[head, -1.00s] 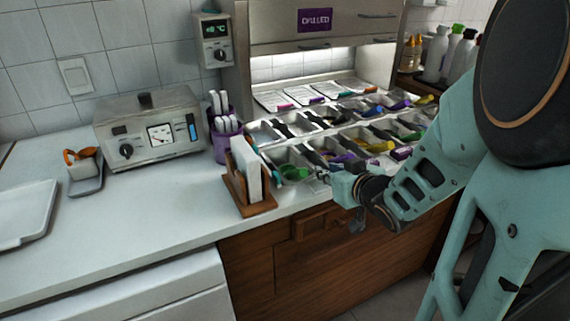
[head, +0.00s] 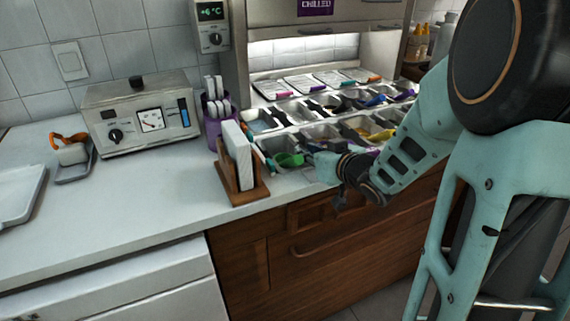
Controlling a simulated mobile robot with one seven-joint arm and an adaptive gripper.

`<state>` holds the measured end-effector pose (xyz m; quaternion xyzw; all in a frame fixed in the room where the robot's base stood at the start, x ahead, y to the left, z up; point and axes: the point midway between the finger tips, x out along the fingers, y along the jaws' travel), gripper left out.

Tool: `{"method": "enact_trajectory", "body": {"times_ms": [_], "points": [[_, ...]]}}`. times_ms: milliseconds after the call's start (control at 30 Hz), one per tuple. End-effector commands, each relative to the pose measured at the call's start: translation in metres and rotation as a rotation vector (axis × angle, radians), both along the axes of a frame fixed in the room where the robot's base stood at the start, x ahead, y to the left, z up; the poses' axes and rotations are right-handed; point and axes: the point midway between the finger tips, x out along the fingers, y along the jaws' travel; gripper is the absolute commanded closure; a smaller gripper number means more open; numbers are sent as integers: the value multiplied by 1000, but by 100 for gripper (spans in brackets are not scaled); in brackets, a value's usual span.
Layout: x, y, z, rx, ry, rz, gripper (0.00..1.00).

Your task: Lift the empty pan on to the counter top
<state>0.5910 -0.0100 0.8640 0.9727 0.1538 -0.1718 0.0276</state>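Several metal pans sit in rows in the chilled unit, most with coloured scoop handles; the front left pan (head: 283,164) has a green scoop (head: 289,159) in it. I cannot tell which pan is empty. The white counter top (head: 130,195) runs to the left of the unit. My gripper (head: 330,172) is at the front edge of the pan rows, just right of the green scoop. My wrist covers part of it and of the pans behind, so its fingers do not show clearly and I see nothing held.
A wooden holder with white cards (head: 240,165) stands at the counter edge, left of the pans. Behind it are a purple cutlery cup (head: 217,128) and a metal appliance (head: 140,115). A white tray (head: 18,192) lies far left. The counter's middle is clear.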

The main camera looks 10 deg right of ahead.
Motion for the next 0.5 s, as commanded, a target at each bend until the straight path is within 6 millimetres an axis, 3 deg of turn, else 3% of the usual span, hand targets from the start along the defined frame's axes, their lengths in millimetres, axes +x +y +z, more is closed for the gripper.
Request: {"method": "enact_trajectory", "body": {"times_ms": [300,500], "points": [[40,11,-13,1,-1,2,80],[44,12,-13,1,0,1,80]]}}
